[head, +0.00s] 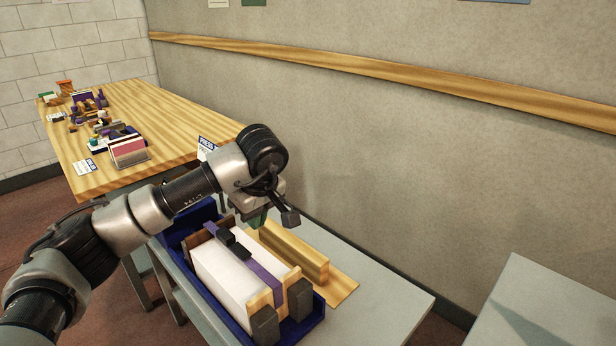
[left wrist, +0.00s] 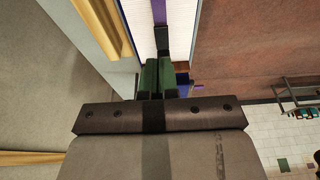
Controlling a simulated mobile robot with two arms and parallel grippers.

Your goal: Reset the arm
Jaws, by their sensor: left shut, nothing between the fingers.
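My left arm reaches in from the left in the head view. Its gripper (head: 257,220) hangs above the far end of a white block (head: 232,277) with a purple strap (head: 262,280). In the left wrist view my left gripper (left wrist: 157,76) has its green fingers together with nothing between them. The white block (left wrist: 183,20) and purple strap (left wrist: 158,12) show beyond the fingertips. The block lies between wooden boards in a blue tray (head: 311,333). My right gripper is not in view.
A wooden ledge piece (head: 300,255) lies right of the block on the grey table (head: 390,300). A wooden table (head: 180,110) behind holds several small items and a card rack (head: 128,150). A wall stands close behind. Another grey surface (head: 550,300) is at lower right.

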